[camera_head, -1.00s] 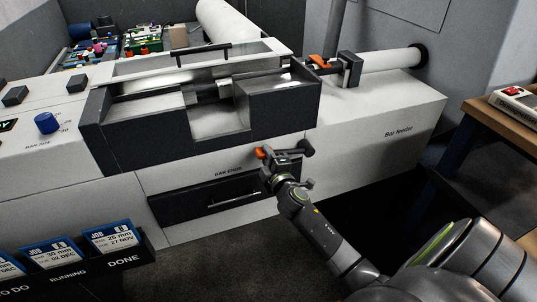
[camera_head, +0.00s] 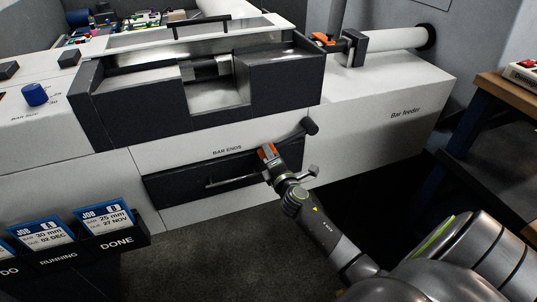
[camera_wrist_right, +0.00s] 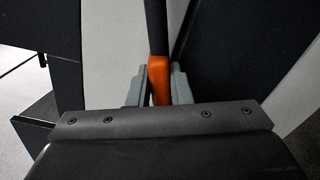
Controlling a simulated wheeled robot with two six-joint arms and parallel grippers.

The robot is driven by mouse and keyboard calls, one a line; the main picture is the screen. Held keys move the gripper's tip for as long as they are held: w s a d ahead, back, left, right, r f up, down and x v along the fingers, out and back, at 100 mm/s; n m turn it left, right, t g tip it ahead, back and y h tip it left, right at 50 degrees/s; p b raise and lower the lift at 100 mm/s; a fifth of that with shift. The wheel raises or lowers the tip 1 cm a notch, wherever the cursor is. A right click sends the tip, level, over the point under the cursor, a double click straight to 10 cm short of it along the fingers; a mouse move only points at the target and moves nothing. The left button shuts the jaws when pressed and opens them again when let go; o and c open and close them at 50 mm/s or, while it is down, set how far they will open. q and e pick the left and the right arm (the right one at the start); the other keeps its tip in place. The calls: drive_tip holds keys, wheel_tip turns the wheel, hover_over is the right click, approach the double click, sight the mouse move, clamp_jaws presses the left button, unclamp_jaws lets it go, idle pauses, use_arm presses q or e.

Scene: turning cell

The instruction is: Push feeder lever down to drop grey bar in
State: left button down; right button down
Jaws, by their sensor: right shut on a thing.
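The feeder lever is a dark arm on the front of the white bar feeder (camera_head: 405,92), with a dark round hub (camera_head: 310,127) and an orange grip (camera_head: 265,151). My right gripper (camera_head: 270,156) is shut on the orange grip, below and left of the hub, in front of the bar ends drawer. In the right wrist view the orange grip (camera_wrist_right: 159,78) is between my two grey fingertips (camera_wrist_right: 158,88), with a dark rod running up from it. I cannot make out a grey bar for sure. My left gripper is not in view.
The dark bar ends drawer (camera_head: 185,188) with its handle is close behind and left of my right gripper. The dark machine bed (camera_head: 125,115) stands above. A job card rack (camera_head: 115,240) is at lower left. A wooden bench (camera_head: 510,90) is at right.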

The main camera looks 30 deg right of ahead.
drive_tip(key=shift+s+f, duration=0.1)
drive_tip(key=shift+f, duration=0.15)
drive_tip(key=c, duration=1.3)
unclamp_jaws()
drive_tip(key=shift+r, duration=0.1)
drive_tip(key=b+v, duration=0.1)
drive_tip(key=v, duration=1.6)
drive_tip(key=shift+s, duration=0.2)
